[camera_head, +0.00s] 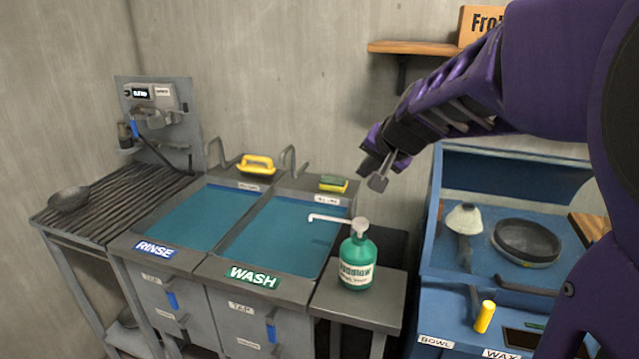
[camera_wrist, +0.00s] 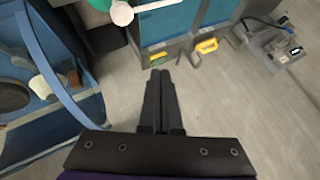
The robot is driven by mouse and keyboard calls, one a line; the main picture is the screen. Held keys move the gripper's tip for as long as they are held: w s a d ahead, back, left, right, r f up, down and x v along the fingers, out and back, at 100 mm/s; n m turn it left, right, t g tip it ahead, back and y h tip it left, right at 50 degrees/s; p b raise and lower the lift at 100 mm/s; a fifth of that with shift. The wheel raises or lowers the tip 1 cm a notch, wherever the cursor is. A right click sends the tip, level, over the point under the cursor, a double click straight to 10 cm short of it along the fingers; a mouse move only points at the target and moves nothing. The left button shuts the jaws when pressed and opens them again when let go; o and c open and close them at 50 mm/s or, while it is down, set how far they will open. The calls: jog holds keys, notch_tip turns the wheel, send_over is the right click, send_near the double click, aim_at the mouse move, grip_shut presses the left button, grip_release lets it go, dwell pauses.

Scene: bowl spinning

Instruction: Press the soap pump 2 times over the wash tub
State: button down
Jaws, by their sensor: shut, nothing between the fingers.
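The soap pump (camera_head: 357,259) is a green bottle with a pale label and a white pump head. It stands upright on a small grey stand right of the wash tub (camera_head: 283,235), its long spout reaching left over the tub. The tub is filled with blue water and labelled WASH. My gripper (camera_head: 378,183) is shut and empty, above and behind the pump, apart from it. In the wrist view, my gripper (camera_wrist: 160,72) shows its fingers together; the white pump head (camera_wrist: 122,13) and part of the green bottle (camera_wrist: 98,4) are at the top edge.
The rinse tub (camera_head: 190,222) adjoins on the left, beside a ribbed drainboard with a bowl (camera_head: 69,199). A blue waxing station (camera_head: 510,265) stands right. A wooden shelf (camera_head: 415,47) is above.

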aim_at(358, 220)
notch_tip(358, 220, down, 9)
jog(key=b, duration=0.7)
jog(key=shift+r, duration=0.1)
dwell(2.0)
jog(key=shift+f, duration=0.4)
jog(key=shift+f, duration=1)
dwell(0.8)
jog(key=shift+r, duration=0.15)
jog(key=shift+r+p, duration=1)
jog(key=shift+r, duration=0.2)
